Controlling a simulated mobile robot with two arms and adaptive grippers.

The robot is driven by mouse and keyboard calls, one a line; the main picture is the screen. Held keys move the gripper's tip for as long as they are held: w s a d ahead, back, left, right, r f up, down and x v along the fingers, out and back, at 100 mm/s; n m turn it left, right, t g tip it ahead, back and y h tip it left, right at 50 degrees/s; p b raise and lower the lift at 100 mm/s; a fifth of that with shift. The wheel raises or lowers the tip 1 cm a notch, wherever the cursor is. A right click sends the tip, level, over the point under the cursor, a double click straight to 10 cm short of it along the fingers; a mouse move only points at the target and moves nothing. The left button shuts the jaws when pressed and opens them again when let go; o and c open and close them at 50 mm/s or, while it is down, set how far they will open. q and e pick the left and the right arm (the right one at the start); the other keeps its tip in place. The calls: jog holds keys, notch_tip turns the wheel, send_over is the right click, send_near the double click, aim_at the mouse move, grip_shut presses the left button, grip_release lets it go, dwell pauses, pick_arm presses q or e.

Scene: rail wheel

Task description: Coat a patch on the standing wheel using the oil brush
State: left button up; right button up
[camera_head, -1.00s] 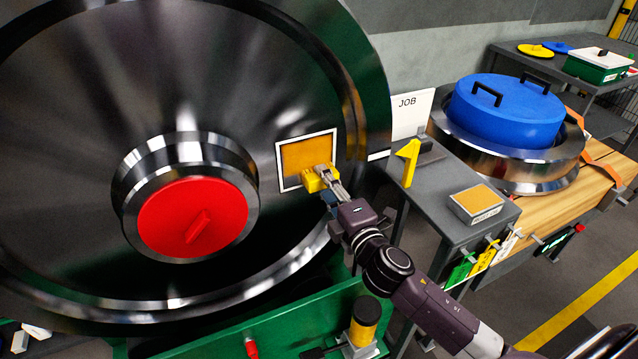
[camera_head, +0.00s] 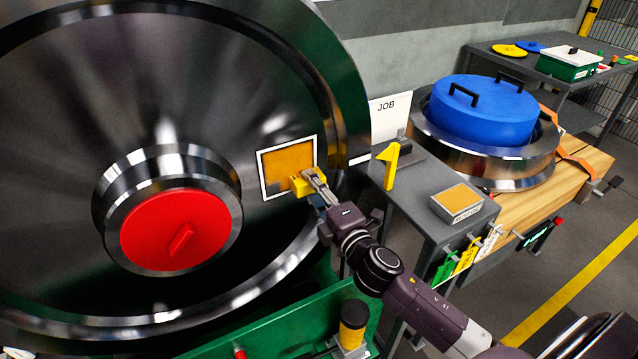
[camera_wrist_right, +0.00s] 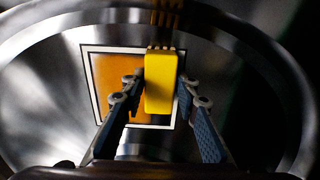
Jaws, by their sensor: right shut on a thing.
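The standing wheel (camera_head: 210,90) fills the left of the head view, with a red hub cap (camera_head: 180,228). A white-framed orange patch (camera_head: 283,160) is on its face and also shows in the right wrist view (camera_wrist_right: 108,75). My right gripper (camera_head: 312,180) is shut on the yellow oil brush (camera_wrist_right: 159,82) at the patch's lower right. Brown bristles show at the brush's top end in the wrist view. The lower part of the patch looks darker around the brush. Whether the bristles touch the wheel is hard to tell. My left gripper is not in view.
A grey bench (camera_head: 412,205) at right holds a yellow number 1 (camera_head: 391,165), a JOB sign (camera_head: 388,112) and a small orange-topped block (camera_head: 456,203). Behind it, a second wheel with a blue cover (camera_head: 485,112) lies on timber.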

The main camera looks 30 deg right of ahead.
jog(key=shift+s+a, duration=0.15)
jog(key=shift+a, duration=4.55)
jog(key=s, duration=0.6)
jog(key=shift+d, duration=0.15)
jog(key=shift+s, duration=1.55)
